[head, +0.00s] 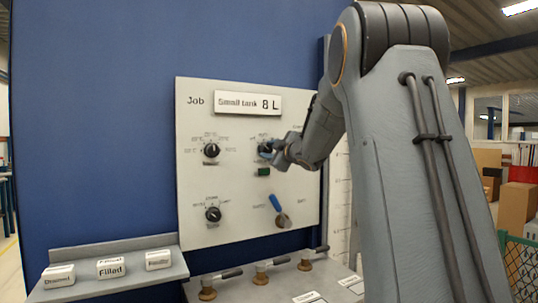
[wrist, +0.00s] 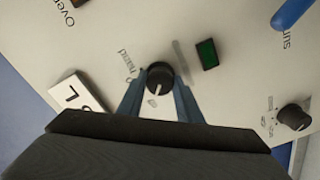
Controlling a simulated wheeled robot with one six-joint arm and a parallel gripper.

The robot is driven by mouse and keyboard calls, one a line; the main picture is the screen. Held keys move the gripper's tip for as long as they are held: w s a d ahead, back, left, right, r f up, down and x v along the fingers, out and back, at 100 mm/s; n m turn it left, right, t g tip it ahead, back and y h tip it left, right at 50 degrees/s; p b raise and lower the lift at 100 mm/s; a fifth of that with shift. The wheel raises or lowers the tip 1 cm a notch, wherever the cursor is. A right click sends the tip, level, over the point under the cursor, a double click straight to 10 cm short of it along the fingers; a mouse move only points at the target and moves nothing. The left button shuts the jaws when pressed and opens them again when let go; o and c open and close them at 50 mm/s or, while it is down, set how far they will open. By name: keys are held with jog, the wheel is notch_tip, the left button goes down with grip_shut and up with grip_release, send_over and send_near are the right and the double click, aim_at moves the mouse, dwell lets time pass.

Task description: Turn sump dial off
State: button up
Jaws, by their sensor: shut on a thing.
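My gripper (head: 270,151) is at the upper middle black dial (head: 264,148) on the pale panel (head: 235,175). In the wrist view, my gripper's blue fingers (wrist: 160,92) are shut on the round black dial (wrist: 160,76), one on each side. A pale line marks the knob's face. Small lettering surrounds it, too blurred to read surely as "sump". A green rectangular lamp or button (head: 264,171) sits just below the dial; it also shows in the wrist view (wrist: 207,54).
Two other black dials, upper (head: 211,150) and lower (head: 213,214), are on the panel's left. A blue-handled lever (head: 277,205) is at lower right. A sign reads "Small tank 8 L" (head: 248,103). Labelled blocks stand on a shelf (head: 130,275); several handled valves (head: 261,272) line the ledge.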

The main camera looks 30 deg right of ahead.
dwell(0.5)
jog(key=o, duration=1)
jog(key=shift+o, duration=0.2)
jog(key=s+b, duration=0.1)
jog(key=s, duration=0.7)
jog(key=shift+d, duration=0.15)
